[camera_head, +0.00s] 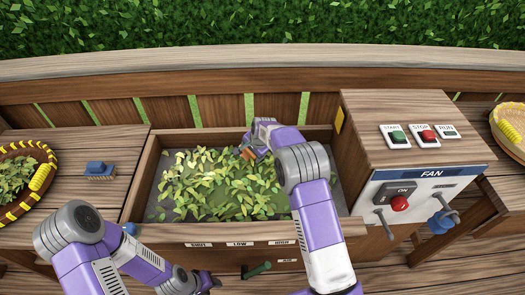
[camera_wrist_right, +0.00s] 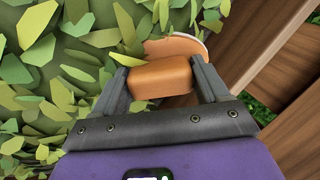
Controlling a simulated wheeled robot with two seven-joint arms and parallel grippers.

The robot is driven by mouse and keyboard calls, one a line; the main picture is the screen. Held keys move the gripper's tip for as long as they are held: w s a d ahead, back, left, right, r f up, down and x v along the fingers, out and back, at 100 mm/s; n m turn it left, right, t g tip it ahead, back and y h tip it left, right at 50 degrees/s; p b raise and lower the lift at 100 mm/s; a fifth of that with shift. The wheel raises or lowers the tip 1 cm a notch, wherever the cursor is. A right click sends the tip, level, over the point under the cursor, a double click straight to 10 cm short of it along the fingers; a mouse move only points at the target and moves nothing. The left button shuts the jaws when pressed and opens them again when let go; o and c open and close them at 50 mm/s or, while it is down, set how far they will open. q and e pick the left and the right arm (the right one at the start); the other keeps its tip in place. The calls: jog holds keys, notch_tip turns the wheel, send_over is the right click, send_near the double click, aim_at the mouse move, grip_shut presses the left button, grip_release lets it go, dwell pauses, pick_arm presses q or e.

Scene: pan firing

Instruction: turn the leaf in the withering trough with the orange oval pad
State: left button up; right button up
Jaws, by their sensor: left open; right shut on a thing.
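The withering trough (camera_head: 146,191) is a wooden box with green leaf (camera_head: 225,190) spread over its grey floor. My right gripper (camera_head: 254,143) reaches over the trough's back right part. In the right wrist view, the gripper (camera_wrist_right: 160,85) is shut on an orange block-shaped grip of the orange oval pad (camera_wrist_right: 178,48). The pad's rounded edge shows beyond the grip, beside the leaf and near the trough's wooden wall. In the head view the pad is mostly hidden by the gripper. My left gripper (camera_head: 210,281) is open and empty in front of the trough, low in the picture.
A fan box (camera_head: 420,175) with buttons and a red knob stands right of the trough. A blue-handled brush (camera_head: 98,170) lies on the left table beside a basket of leaf (camera_head: 45,170). Another basket (camera_head: 510,125) is at the far right.

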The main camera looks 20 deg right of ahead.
jog(key=a+p, duration=0.2)
jog(key=a, duration=1.5)
jog(key=shift+a+p, duration=0.3)
jog(key=shift+a, duration=0.1)
notch_tip(320, 180, up, 11)
jog(key=p, duration=0.7)
jog(key=shift+r, duration=0.2)
